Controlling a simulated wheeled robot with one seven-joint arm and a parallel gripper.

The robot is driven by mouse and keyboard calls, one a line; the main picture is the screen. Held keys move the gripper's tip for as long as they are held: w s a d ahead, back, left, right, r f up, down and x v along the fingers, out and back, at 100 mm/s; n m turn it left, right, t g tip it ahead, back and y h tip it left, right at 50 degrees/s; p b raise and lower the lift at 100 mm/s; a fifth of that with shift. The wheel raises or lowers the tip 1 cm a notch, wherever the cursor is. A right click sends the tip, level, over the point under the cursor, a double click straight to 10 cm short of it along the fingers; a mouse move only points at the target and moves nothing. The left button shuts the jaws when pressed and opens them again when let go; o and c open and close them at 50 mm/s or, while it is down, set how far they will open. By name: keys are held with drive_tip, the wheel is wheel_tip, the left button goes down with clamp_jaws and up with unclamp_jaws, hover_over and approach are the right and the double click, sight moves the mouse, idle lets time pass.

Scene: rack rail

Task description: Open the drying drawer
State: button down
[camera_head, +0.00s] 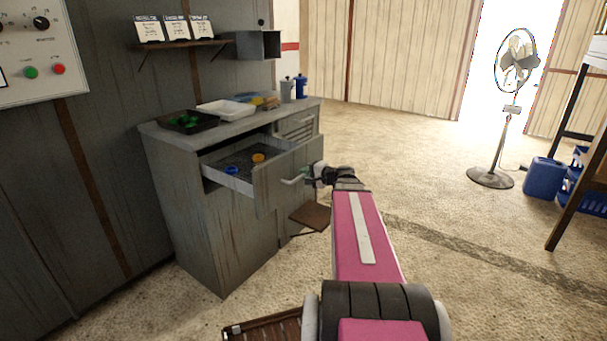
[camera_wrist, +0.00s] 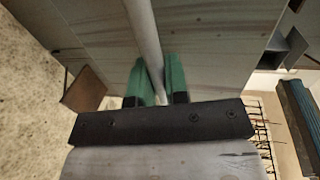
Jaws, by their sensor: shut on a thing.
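The drying drawer (camera_head: 285,176) is pulled out from the grey cabinet (camera_head: 213,215), and its mesh bottom shows. A blue round item (camera_head: 231,170) and an orange round item (camera_head: 258,158) lie in it. The drawer front bears a pale bar handle (camera_head: 293,181). My gripper (camera_head: 312,177) is at the handle. In the wrist view, the green fingers of my gripper (camera_wrist: 157,82) are shut on the handle (camera_wrist: 143,35), one on each side of the bar. The drawer front (camera_wrist: 205,40) shows behind it.
On the cabinet top are a black tray (camera_head: 188,121) with green pieces, a white tray (camera_head: 226,109) and bottles (camera_head: 300,86). A brown panel (camera_head: 311,215) sticks out low beside the cabinet. A fan (camera_head: 490,178) and blue canister (camera_head: 543,177) stand right. Open floor lies between.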

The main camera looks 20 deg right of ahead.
drive_tip(key=c, duration=1.1)
unclamp_jaws()
drive_tip(key=shift+c, duration=0.2)
drive_tip(key=v, duration=1.1)
drive_tip(key=shift+f, duration=0.1)
drive_tip(key=s+a+f+n+g+h, duration=0.4)
drive_tip(key=s+a+f+n+g, duration=0.1)
drive_tip(key=a+f, duration=0.5)
drive_tip(key=s+a+f+n+g+h, duration=0.5)
drive_tip(key=a+f+g, duration=0.2)
drive_tip(key=a+f, duration=0.4)
drive_tip(key=shift+a+f+n+g, duration=0.3)
drive_tip(key=shift+f+n, duration=0.1)
